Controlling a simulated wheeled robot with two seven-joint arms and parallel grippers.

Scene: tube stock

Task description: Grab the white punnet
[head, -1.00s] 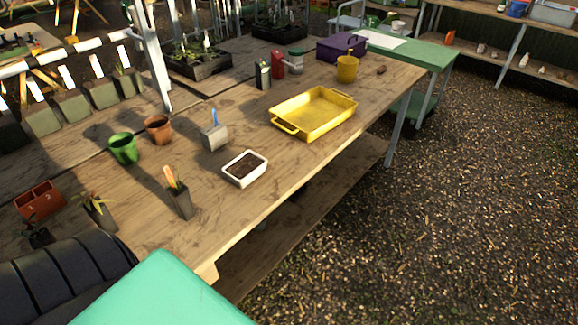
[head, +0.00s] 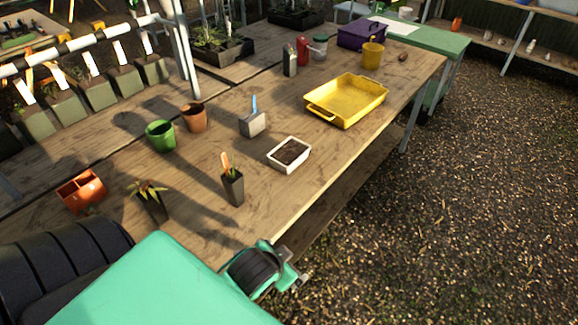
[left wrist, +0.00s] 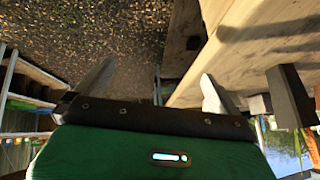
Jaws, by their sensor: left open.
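The white punnet (head: 280,165) is a small rectangular tub filled with dark soil. It sits upright on the wooden table near its front edge, in the middle of the head view. My left gripper (left wrist: 153,88) is open and empty in the left wrist view, its two fingers spread wide beside the table edge. In the head view my left arm's end shows low in the middle, nearer to me than the punnet and apart from it. I cannot make out the punnet in the left wrist view. My right gripper is not in view.
A dark square pot with labels (head: 233,188) stands left of the punnet. A grey container (head: 252,125) with a blue tool stands behind it. A yellow tray (head: 345,100) lies to the back right. The wooden table (head: 310,185) is clear just in front of the punnet.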

